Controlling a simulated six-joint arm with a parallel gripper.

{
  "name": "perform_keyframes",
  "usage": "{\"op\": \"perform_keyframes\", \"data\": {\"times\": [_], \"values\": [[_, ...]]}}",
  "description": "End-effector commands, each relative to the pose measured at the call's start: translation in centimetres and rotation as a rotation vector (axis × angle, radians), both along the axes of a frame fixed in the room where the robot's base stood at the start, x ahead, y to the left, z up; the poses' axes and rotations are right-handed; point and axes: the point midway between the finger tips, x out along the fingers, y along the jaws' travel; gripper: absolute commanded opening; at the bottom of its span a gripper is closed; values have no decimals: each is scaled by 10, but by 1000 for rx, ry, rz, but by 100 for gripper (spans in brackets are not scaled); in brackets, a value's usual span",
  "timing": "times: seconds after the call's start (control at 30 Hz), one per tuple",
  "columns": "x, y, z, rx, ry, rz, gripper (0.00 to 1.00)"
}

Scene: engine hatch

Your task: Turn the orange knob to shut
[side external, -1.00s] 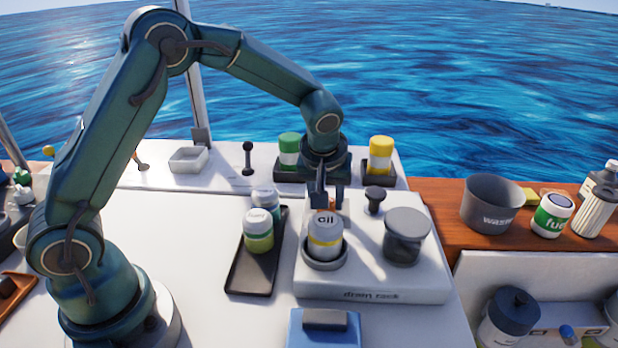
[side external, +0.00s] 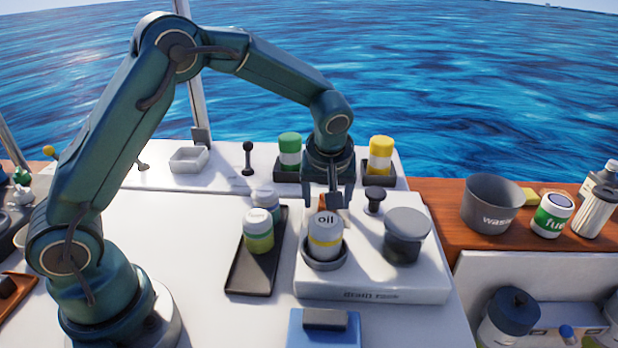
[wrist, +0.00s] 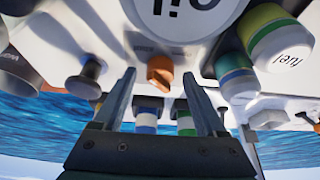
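The orange knob (wrist: 160,72) shows in the wrist view between the two finger ends of my gripper (wrist: 159,76), with a gap visible on each side. My gripper is open. In the side view my gripper (side external: 328,203) points down just behind the oil can, and only a small orange piece of the knob (side external: 322,201) shows there. The knob's lower part is hidden by the oil can (side external: 325,240), which stands in a round holder on the drain rack (side external: 372,292). I cannot tell whether the fingers touch the knob.
A dark short post (side external: 374,200) and a grey lidded pot (side external: 405,238) stand right of the knob. Fuel cans (side external: 258,232) stand on a dark tray (side external: 246,280) to the left. Green (side external: 290,150) and yellow (side external: 380,155) cans stand behind.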

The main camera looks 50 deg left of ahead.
Motion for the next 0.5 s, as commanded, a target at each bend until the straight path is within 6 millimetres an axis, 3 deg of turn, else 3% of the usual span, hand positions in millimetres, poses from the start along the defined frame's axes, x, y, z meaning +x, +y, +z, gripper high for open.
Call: {"op": "perform_keyframes", "data": {"times": [0.27, 0.5], "values": [[0, 0, 1, 0, -1, -1, 73], [-7, -9, 28, -2, -6, -2, 73]]}}
